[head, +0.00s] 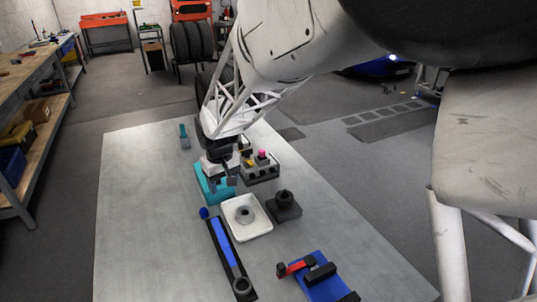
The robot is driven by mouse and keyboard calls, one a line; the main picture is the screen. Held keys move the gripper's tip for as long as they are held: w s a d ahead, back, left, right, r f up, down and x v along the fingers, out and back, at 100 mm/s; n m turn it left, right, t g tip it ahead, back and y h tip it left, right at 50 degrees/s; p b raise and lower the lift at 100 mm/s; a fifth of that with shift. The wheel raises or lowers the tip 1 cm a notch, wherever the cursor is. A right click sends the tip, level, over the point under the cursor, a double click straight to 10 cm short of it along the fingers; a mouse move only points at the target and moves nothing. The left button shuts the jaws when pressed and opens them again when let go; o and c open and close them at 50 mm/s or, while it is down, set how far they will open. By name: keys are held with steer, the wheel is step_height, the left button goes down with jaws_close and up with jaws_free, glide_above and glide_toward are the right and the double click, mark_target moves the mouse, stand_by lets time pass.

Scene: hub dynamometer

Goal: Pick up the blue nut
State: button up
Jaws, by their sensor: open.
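My gripper (222,181) is open and points down over a teal tray (207,197) near the middle of the table. It hides part of the tray and whatever lies beneath the fingers. I cannot clearly make out a blue nut. A small round blue piece (204,212) shows just in front of the teal tray, at the far end of a long black and blue tool; I cannot tell whether it is a nut. Nothing is visible between the fingers.
A white tray (230,231) holds a grey ring (244,215). Beside it stands a dark block with a round post (285,206). A grey holder (260,173) with yellow and pink pieces is close right of the gripper. A blue fixture (318,283) is at front right.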

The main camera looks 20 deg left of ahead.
steer(key=n, duration=0.1)
glide_above(203, 210)
step_height(203, 210, down, 4)
steer(key=shift+f, duration=1.3)
steer(key=shift+w+f, duration=0.1)
steer(key=shift+f, duration=2.45)
jaws_close()
